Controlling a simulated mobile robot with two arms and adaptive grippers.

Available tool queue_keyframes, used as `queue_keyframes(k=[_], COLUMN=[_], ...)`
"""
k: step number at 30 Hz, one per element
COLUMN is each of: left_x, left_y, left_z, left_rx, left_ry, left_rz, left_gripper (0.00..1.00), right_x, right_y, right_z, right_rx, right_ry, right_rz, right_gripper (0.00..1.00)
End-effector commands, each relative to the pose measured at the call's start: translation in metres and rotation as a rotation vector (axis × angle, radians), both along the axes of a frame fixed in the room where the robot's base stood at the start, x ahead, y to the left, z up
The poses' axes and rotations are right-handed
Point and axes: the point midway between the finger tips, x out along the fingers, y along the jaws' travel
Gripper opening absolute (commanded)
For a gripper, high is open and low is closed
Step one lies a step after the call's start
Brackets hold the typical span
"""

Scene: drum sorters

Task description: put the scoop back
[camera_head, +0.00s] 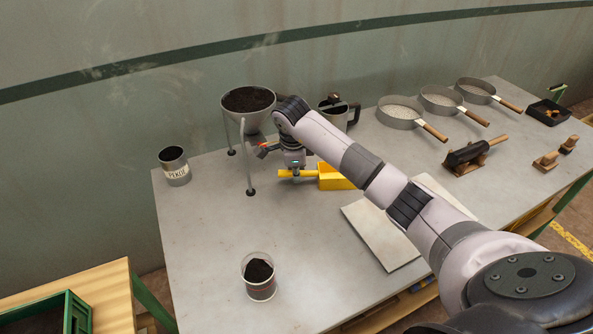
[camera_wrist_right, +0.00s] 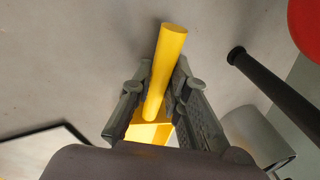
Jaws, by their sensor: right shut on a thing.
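The yellow scoop (camera_head: 335,177) is near the back middle of the grey table, right of the hopper stand. Its handle points left, its box-shaped end right, partly behind my right arm. My right gripper (camera_head: 296,171) is shut on the scoop's handle. In the right wrist view the yellow handle (camera_wrist_right: 165,75) stands between the two dark fingers (camera_wrist_right: 155,105), with part of the scoop body below. Whether the scoop touches the table I cannot tell. My left gripper is in neither view.
A hopper (camera_head: 248,115) of dark material stands on thin legs just left of the gripper. A PEKOE tin (camera_head: 175,172) and a glass of dark material (camera_head: 259,287) stand left and in front. A pale board (camera_head: 375,232) lies under my arm. Sieves (camera_head: 400,118) stand at the back right.

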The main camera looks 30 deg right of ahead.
Motion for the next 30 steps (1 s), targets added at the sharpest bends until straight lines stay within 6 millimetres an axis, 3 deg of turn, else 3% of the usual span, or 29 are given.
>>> queue_keyframes(k=[4, 5, 14, 24, 30], left_x=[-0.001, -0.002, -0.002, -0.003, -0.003], left_y=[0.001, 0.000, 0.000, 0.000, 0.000], left_z=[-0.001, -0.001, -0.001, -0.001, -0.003], left_rx=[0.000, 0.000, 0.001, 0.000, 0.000], left_ry=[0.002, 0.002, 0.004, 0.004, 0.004], left_rz=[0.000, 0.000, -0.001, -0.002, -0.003], left_gripper=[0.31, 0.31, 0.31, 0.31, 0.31], right_x=[0.000, 0.000, 0.000, 0.000, -0.005], right_y=[0.000, 0.000, 0.000, 0.000, 0.005], right_z=[0.000, -0.001, 0.000, 0.004, 0.033], right_rx=[-0.001, -0.001, -0.001, -0.001, -0.003], right_ry=[0.000, 0.000, 0.000, 0.000, -0.004], right_rz=[0.000, 0.000, 0.000, 0.000, 0.001], right_gripper=[0.00, 0.16, 0.35, 0.35, 0.35])
